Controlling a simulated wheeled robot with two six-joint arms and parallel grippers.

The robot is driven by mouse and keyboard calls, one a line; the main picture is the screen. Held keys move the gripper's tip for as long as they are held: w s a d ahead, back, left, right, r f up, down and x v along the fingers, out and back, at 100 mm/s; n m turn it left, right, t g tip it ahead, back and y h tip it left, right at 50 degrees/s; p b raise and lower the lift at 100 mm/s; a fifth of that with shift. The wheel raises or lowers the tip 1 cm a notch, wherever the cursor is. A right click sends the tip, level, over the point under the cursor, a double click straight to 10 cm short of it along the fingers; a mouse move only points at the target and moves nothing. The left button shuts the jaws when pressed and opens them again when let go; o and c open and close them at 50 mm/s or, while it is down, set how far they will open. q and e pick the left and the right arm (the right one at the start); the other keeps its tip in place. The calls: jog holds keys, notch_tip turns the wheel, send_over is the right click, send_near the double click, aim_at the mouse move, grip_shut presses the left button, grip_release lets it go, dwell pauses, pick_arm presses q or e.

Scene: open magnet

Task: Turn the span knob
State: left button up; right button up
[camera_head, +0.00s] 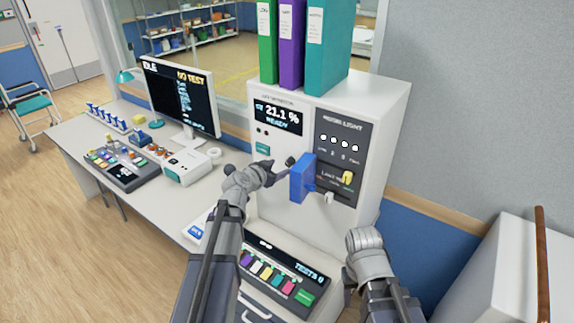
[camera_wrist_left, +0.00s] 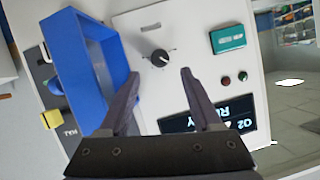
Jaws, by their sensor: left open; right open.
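A round black knob (camera_wrist_left: 160,57) with a pale pointer mark sits on the white panel in the left wrist view. It also shows as a small dark knob (camera_head: 290,161) in the head view. Its label is not readable. My left gripper (camera_wrist_left: 161,82) is open and empty. In the wrist view its fingertips appear on either side of the knob, slightly below it; I see no contact. In the head view the left gripper (camera_head: 281,171) is just left of the knob. My right arm's grey wrist shows low right of the panel; its fingers do not show.
A blue open box (camera_head: 302,178) juts from the panel right of the knob, close to a left finger in the wrist view. The display (camera_head: 279,116) reads 21.1 % READY. Binders (camera_head: 292,45) stand on top. A bench with a monitor (camera_head: 180,98) is at left.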

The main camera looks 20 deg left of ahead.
aim_at(288, 163)
pick_arm(q)
jog(key=b+x, duration=0.2)
jog(key=x, duration=0.5)
jog(key=shift+s+r, duration=0.1)
grip_shut()
dwell(0.3)
